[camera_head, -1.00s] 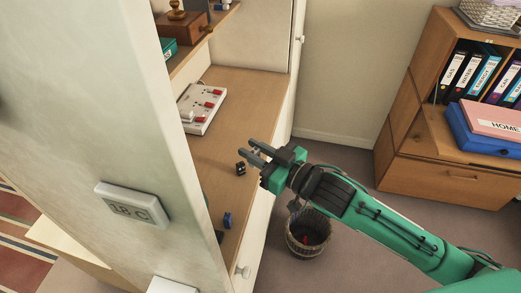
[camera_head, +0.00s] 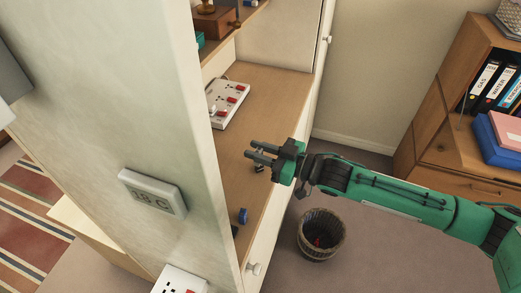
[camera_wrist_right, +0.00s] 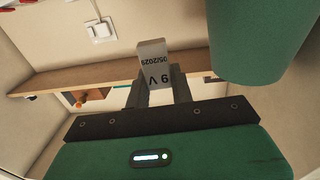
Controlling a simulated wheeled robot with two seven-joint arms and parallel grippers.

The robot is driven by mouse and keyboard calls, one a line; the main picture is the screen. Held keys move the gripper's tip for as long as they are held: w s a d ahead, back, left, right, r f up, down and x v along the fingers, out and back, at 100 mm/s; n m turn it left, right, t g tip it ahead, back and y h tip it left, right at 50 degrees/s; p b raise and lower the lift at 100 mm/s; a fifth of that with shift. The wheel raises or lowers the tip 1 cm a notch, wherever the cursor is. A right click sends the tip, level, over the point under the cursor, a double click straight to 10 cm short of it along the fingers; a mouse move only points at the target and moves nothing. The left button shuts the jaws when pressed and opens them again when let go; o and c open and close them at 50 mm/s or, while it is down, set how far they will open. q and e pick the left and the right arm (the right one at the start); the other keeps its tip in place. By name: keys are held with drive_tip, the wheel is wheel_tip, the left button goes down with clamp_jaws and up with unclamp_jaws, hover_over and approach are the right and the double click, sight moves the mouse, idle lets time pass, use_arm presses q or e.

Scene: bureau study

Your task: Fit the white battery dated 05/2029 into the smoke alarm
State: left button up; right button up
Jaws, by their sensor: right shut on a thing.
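My right gripper (camera_head: 250,152) is shut on the white battery (camera_wrist_right: 153,60), marked 9V and 05/2029 in the right wrist view. The battery sticks out beyond the two fingertips. In the head view the gripper is over the wooden desk surface of the bureau, and the battery is too small there to make out clearly. I cannot identify the smoke alarm in these frames. My left gripper is not in view.
A white power strip with red switches (camera_head: 228,103) lies on the desk surface (camera_head: 280,90). A wicker bin (camera_head: 320,236) is on the floor. A grey shape (camera_head: 10,85) shows at the left edge.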

drive_tip(key=shift+d+n+g, duration=0.1)
drive_tip(key=shift+n+g, duration=0.2)
drive_tip(key=shift+g, duration=0.1)
drive_tip(key=shift+s+d+n+g+y, duration=0.2)
drive_tip(key=shift+d+n+g+y, duration=0.3)
drive_tip(key=shift+g, duration=0.55)
drive_tip(key=shift+s+d+n+g+y, duration=0.15)
drive_tip(key=shift+d+n+g, duration=0.4)
drive_tip(key=shift+n+g, duration=0.4)
drive_tip(key=shift+s+d+n+g+y, duration=0.2)
drive_tip(key=shift+d+n+g+y, duration=0.25)
drive_tip(key=shift+g, duration=0.65)
drive_tip(key=shift+d, duration=0.1)
